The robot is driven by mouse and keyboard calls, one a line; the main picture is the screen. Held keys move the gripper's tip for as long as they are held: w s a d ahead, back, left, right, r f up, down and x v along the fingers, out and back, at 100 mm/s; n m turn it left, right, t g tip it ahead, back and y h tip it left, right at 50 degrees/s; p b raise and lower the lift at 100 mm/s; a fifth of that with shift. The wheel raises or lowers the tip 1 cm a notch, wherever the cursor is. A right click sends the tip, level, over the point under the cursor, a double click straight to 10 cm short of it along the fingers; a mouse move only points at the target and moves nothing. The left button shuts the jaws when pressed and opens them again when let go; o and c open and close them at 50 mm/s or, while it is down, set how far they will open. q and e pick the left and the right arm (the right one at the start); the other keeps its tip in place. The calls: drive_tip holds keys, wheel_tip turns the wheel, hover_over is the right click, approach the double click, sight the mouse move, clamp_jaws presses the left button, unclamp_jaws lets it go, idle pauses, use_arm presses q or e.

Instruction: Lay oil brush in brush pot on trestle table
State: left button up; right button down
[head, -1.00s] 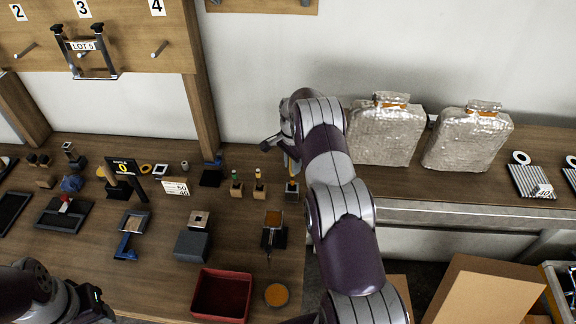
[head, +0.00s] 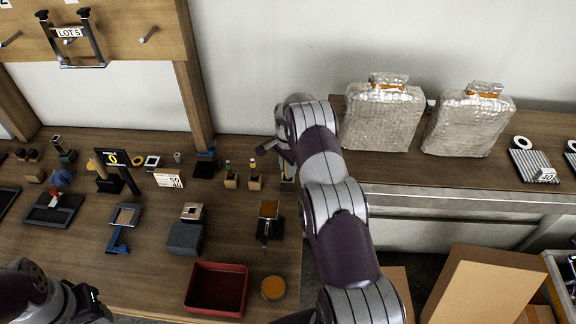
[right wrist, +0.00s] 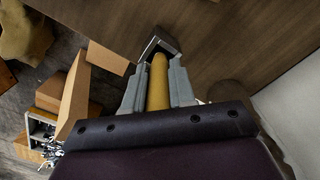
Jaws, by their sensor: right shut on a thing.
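My right gripper (head: 283,150) is at the far right end of the wooden trestle table (head: 150,262). In the right wrist view the gripper (right wrist: 156,92) is shut on a yellow-tan rod-like handle (right wrist: 158,76), which I take as the oil brush. The handle's far end meets or overlaps a small grey square-rimmed holder (right wrist: 148,46), probably the brush pot. I cannot tell whether the brush is inside it. In the head view a small holder (head: 288,184) shows below the gripper, partly hidden by my arm. My left gripper (head: 96,300) is at the lower left; its fingers are unclear.
Small bottles on wooden blocks (head: 242,182) stand just left of the right gripper. A dark red tray (head: 217,290) and a round orange-topped tin (head: 274,288) are at the front. Two silver wrapped packs (head: 382,116) stand on the right-hand bench. Cardboard boxes (head: 490,285) are below.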

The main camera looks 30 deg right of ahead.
drive_tip(key=c, duration=0.9)
unclamp_jaws()
drive_tip(key=shift+o, duration=0.2)
drive_tip(key=shift+r, duration=0.1)
drive_tip(key=shift+r, duration=0.25)
wheel_tip(320, 180, up, 6)
drive_tip(key=shift+f+b, duration=0.1)
drive_tip(key=shift+b, duration=0.45)
wheel_tip(320, 180, up, 6)
drive_tip(key=p, duration=0.5)
drive_tip(key=shift+r, duration=0.25)
drive_tip(key=shift+f, duration=0.1)
